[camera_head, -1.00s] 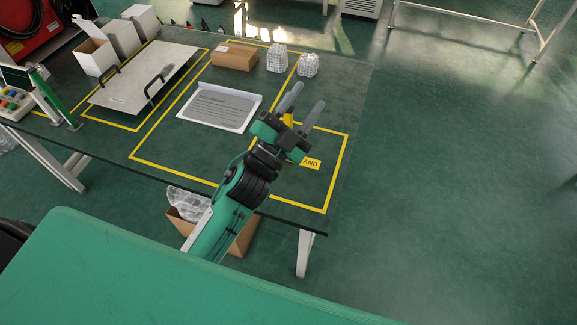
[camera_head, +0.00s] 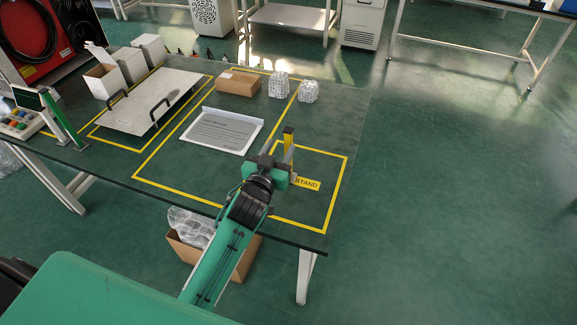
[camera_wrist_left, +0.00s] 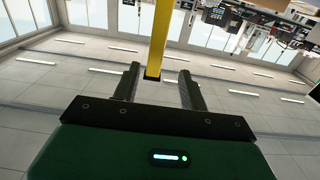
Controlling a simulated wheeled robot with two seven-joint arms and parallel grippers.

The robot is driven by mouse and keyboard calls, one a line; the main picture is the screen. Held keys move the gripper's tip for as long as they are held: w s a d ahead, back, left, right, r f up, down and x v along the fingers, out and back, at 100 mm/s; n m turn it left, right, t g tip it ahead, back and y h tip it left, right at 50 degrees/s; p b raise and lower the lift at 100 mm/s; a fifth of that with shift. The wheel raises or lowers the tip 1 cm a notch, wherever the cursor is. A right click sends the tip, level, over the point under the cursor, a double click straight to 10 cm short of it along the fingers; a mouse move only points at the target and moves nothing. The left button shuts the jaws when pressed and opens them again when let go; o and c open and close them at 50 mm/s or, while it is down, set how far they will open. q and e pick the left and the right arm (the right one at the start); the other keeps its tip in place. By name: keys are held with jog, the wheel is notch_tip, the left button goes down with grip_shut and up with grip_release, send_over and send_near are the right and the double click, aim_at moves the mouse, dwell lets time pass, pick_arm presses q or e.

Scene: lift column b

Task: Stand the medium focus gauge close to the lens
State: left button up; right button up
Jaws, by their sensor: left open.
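An upright yellow post with a dark top (camera_head: 288,143) rises from the table by the yellow "STAND" label (camera_head: 307,184). I take it for a focus gauge; its size class cannot be told. My left gripper (camera_head: 280,160) is open at the post, partly hiding its lower part. In the left wrist view the yellow post (camera_wrist_left: 160,38) comes down from the top edge and ends between the open fingers (camera_wrist_left: 159,72), apart from both. I cannot make out a lens in these frames. My right gripper is not in view.
The table (camera_head: 330,125) carries a white sheet (camera_head: 222,131), a brown carton (camera_head: 237,81), two wrapped items (camera_head: 278,84), a metal plate with handles (camera_head: 152,98) and white boxes (camera_head: 103,80). The yellow-outlined area right of the label is bare.

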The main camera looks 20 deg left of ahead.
aim_at(287, 138)
pick_arm(q)
jog(key=w, duration=0.2)
jog(key=w+d+p, duration=0.1)
jog(key=w, duration=0.1)
jog(key=shift+w+r, duration=0.2)
jog(key=shift+w, duration=0.05)
jog(key=shift+w+f, duration=0.1)
jog(key=shift+w, duration=0.45)
jog(key=shift+c, duration=0.8)
jog(key=c, duration=0.8)
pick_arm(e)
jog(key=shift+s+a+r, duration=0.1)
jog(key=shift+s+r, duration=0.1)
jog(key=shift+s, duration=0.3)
